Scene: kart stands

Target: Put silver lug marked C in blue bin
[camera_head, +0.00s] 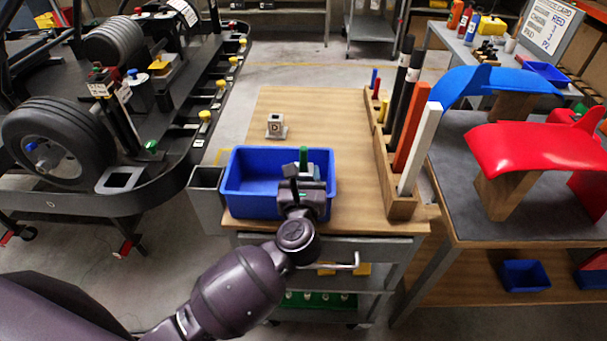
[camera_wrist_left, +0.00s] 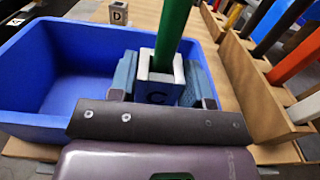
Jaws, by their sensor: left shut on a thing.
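The silver lug marked C (camera_wrist_left: 156,97) sits between the fingers of my left gripper (camera_wrist_left: 160,85), which is shut on it. A green bar (camera_wrist_left: 173,38) rises from the lug's open top. The blue bin (camera_head: 248,205) stands on the cart's wooden top and also shows in the left wrist view (camera_wrist_left: 75,70). In the head view my left gripper (camera_head: 304,178) is over the right part of the bin. Whether the lug touches the bin is hidden. A second silver lug, marked D (camera_head: 275,127), stands on the wood behind the bin. My right gripper is out of view.
A wooden rack (camera_head: 388,185) with upright black, orange and white bars lines the cart's right side. A grey open box (camera_head: 206,190) is left of the bin. A black kart frame (camera_head: 165,180) is at left; a bench with red and blue panels is at right.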

